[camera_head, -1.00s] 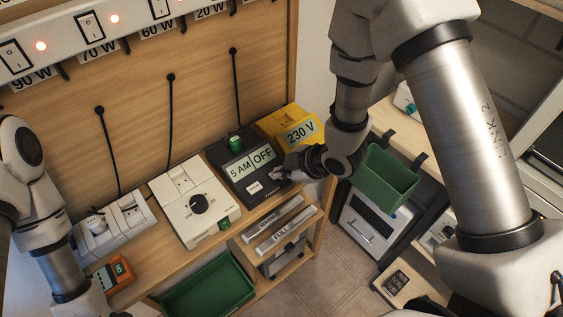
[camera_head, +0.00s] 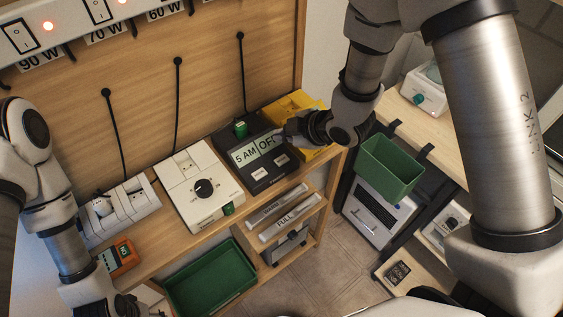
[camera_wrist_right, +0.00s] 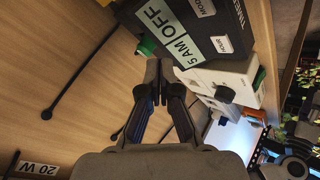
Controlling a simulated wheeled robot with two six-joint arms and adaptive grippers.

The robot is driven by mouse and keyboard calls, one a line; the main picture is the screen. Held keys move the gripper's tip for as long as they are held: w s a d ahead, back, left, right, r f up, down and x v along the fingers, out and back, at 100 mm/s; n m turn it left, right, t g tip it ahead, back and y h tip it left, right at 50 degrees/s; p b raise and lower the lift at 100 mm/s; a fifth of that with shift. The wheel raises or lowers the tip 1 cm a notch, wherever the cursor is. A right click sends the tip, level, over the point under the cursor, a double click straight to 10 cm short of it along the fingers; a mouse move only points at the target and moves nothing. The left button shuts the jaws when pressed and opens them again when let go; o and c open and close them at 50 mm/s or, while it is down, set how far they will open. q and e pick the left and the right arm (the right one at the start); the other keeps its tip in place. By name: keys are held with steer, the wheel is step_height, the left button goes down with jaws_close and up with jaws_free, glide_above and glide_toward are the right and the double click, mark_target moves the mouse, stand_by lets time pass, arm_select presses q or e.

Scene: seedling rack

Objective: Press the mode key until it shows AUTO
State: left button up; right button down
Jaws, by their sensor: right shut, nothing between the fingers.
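The dark timer box (camera_head: 259,178) stands on the wooden bench. Its pale display (camera_head: 243,154) reads 5 AM and OFF; in the wrist view the display (camera_wrist_right: 172,37) shows both words whole. Two pale keys sit below it: the hour key (camera_head: 257,171) and the mode key (camera_head: 281,160), labelled in the wrist view as HOUR (camera_wrist_right: 221,44) and MODE (camera_wrist_right: 203,7). My right gripper (camera_head: 282,136) is shut and empty, at the display's right end, partly covering OFF, clear of the mode key. My left gripper is at the lower left edge, its fingers not clearly visible.
A white box with a black dial (camera_head: 203,189) stands left of the timer, and a yellow box (camera_head: 312,152) is right behind my right gripper. A green bin (camera_head: 390,167) hangs at the right. A green tray (camera_head: 211,281) is below the bench.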

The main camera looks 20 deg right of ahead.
arm_select(q)
step_height(320, 180, down, 5)
steer(key=b, duration=0.4)
steer(key=shift+f, duration=0.15)
arm_select(e)
glide_toward(274, 156)
steer(key=x, duration=0.4)
steer(key=shift+w+a+r, duration=0.1)
steer(key=shift+w+a, duration=0.2)
steer(key=shift+w, duration=0.25)
arm_select(q)
steer(key=shift+f+b, duration=0.3)
steer(key=shift+b, duration=0.2)
arm_select(e)
steer(key=shift+f, duration=0.4)
arm_select(q)
steer(key=shift+f+b, duration=0.3)
steer(key=shift+f, duration=0.05)
arm_select(e)
steer(key=shift+f, duration=0.35)
arm_select(q)
steer(key=shift+r, duration=0.15)
arm_select(e)
steer(key=shift+r, duration=0.15)
arm_select(q)
steer(key=shift+r+p, duration=0.5)
steer(key=shift+p, duration=0.15)
arm_select(e)
steer(key=shift+r, duration=0.65)
